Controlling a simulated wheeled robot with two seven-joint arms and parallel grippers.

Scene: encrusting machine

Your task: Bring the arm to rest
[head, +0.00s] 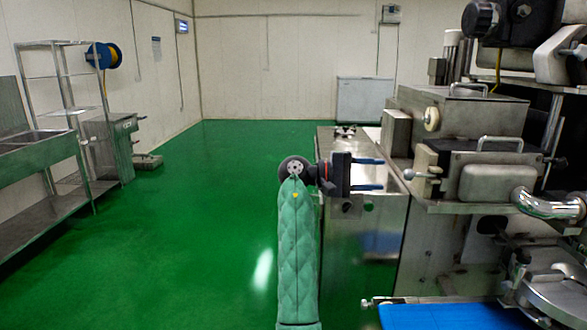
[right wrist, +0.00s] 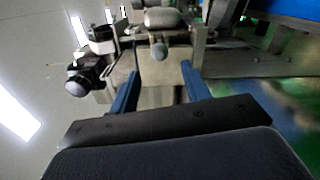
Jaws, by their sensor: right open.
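My right arm rises from the bottom middle of the head view in a green padded sleeve. My right gripper (head: 370,174) points to the right, with its two blue fingers apart and nothing between them. It is in front of the encrusting machine (head: 470,175), left of its metal housings in the picture. In the right wrist view, the open fingers (right wrist: 158,85) frame part of the machine (right wrist: 150,55), with a round knob beyond them. I cannot tell the exact gap to the machine. My left gripper is not in view.
A blue conveyor belt (head: 450,316) lies at the bottom right. A metal cabinet (head: 362,235) stands behind my right arm. A steel sink bench (head: 40,165) and a shelf rack (head: 62,75) stand at the left. The green floor (head: 190,230) between is clear.

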